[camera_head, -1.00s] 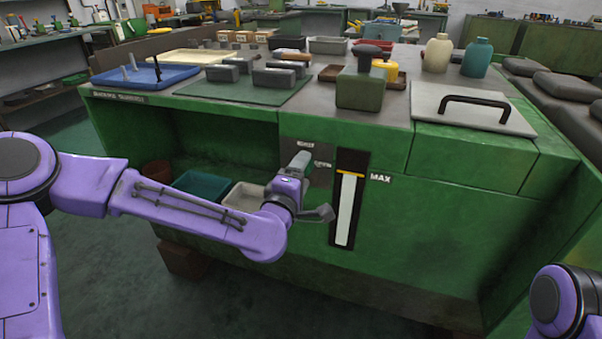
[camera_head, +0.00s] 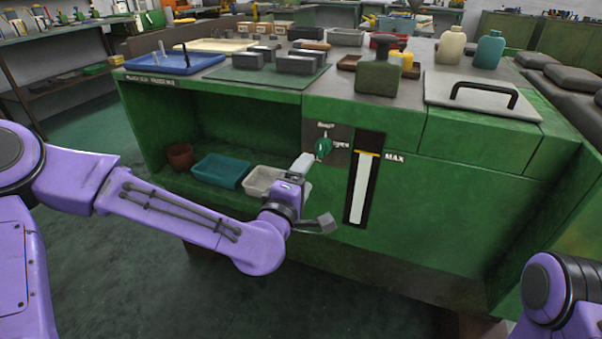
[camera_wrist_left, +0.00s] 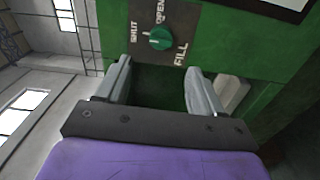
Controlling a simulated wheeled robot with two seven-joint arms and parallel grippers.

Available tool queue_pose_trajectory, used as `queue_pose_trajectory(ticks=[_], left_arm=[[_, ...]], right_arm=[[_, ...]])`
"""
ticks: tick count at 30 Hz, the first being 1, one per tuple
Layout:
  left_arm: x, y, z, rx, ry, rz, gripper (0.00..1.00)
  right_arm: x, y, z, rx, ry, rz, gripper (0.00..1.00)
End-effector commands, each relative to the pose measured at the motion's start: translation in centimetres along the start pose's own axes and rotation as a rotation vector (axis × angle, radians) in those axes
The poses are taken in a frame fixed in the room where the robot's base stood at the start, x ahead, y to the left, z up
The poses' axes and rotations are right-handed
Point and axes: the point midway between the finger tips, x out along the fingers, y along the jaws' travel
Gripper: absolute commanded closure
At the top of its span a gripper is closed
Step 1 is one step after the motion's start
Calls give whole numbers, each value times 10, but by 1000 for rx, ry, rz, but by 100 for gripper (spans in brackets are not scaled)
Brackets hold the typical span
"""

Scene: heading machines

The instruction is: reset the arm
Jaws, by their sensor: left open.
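My left arm comes in from the left. Its gripper (camera_head: 312,193) is open and empty, just below a green knob (camera_head: 323,148) on the front of the green machine (camera_head: 430,220). In the left wrist view the two grey fingers (camera_wrist_left: 160,68) are apart with nothing between them. The knob (camera_wrist_left: 160,38) shows whole beyond the fingertips, apart from them, on a dark plate (camera_wrist_left: 183,22) lettered SHUT, OPEN and FILL. I cannot tell its setting for sure. Of my right arm only a purple part shows at the lower right; its gripper is out of view.
A level gauge (camera_head: 361,190) marked MAX is right of the knob. An open shelf at left holds a brown pot (camera_head: 180,157), a teal bin (camera_head: 220,170) and a pale bin (camera_head: 262,181). Bottles, blocks and trays crowd the top. Floor in front is free.

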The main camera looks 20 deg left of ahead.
Motion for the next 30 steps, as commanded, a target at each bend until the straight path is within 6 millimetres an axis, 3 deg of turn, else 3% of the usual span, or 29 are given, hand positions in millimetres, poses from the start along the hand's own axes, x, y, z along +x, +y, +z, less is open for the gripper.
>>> queue_pose_trajectory(ticks=[6, 8, 11, 13, 18, 21, 24, 30], left_arm=[[2, 0, 5, 15, -13, -2, 32], [-1, -14, 6, 61, -27, -49, 32], [-14, -72, 4, 174, -50, -196, 32], [-34, -130, 0, 271, -77, -339, 32], [-114, -263, -26, 501, -152, -700, 32], [-169, -318, -48, 621, -196, -883, 32], [-219, -354, -71, 723, -236, -1032, 32], [-310, -394, -114, 904, -318, -1264, 32]], right_arm=[[0, 0, 0, 0, 1, 0, 100], [0, 0, 0, 0, 1, 0, 100], [0, 0, 0, 0, 1, 0, 100], [0, 0, 0, 0, 1, 0, 100], [0, 0, 0, 0, 1, 0, 100], [0, 0, 0, 0, 1, 0, 100], [0, 0, 0, 0, 1, 0, 100], [0, 0, 0, 0, 1, 0, 100]])
